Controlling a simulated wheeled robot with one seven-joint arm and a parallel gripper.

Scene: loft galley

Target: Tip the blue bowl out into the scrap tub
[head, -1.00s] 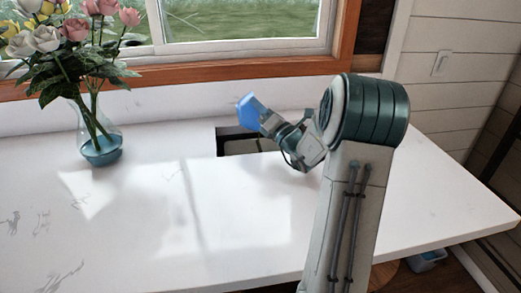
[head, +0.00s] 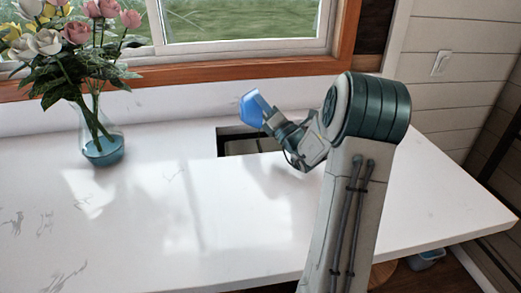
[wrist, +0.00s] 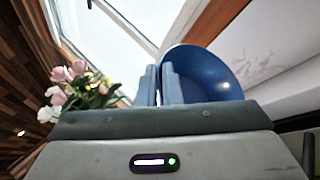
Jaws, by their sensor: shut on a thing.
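The blue bowl (head: 254,107) is held up above the back of the counter, near the window, and is tipped on its side. My gripper (head: 270,120) is shut on its rim. In the wrist view the two fingers (wrist: 160,84) pinch the rim of the bowl (wrist: 212,72), and the part of its inside that shows looks bare. A dark rectangular opening (head: 232,146) in the counter lies just below the bowl, partly hidden by my arm. I cannot tell for sure which thing is the scrap tub.
A glass vase of flowers (head: 103,150) stands at the left of the white counter (head: 150,230). The window (head: 240,20) is behind. A small blue-grey container (head: 427,259) sits low at the right, beyond the counter's front edge. The counter's middle is clear.

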